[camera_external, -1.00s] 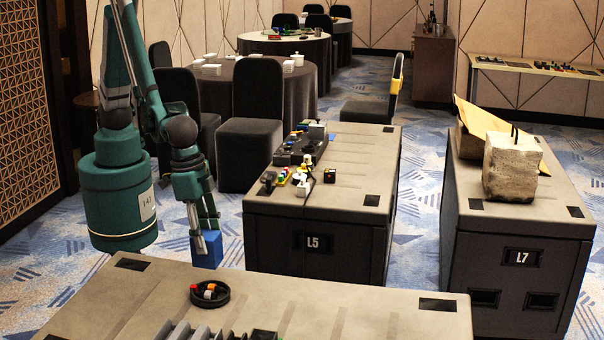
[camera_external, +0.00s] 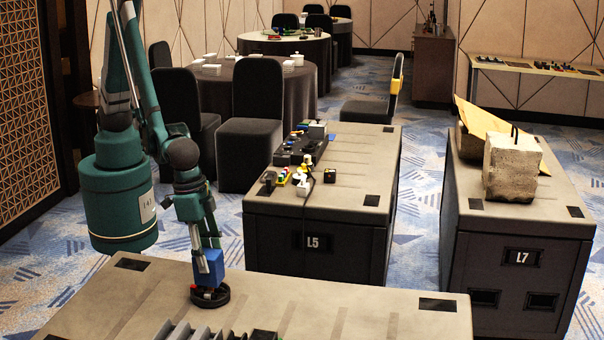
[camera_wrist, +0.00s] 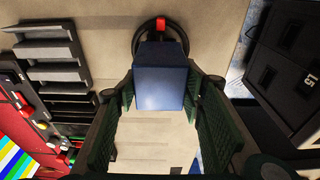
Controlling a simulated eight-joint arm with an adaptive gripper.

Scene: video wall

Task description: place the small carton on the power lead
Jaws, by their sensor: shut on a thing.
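The small carton is a plain blue box (camera_external: 210,268), held between the fingers of my gripper (camera_external: 207,256). It also shows in the wrist view (camera_wrist: 160,88), with a green finger pad on either side. The power lead looks like a round black coil (camera_external: 211,304) with red and white parts, lying on the near bench top. The carton is upright over the coil and hides part of it; I cannot tell whether they touch. In the wrist view the coil (camera_wrist: 181,29) and a red part stick out beyond the carton.
The near bench (camera_external: 340,306) has a dark slotted rack (camera_external: 190,332) at its front edge, near the coil. Bench L5 (camera_external: 350,170) behind holds several small items and a black strip. Bench L7 (camera_external: 540,213) holds a stone-like block (camera_external: 511,168). The near bench's right part is mostly clear.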

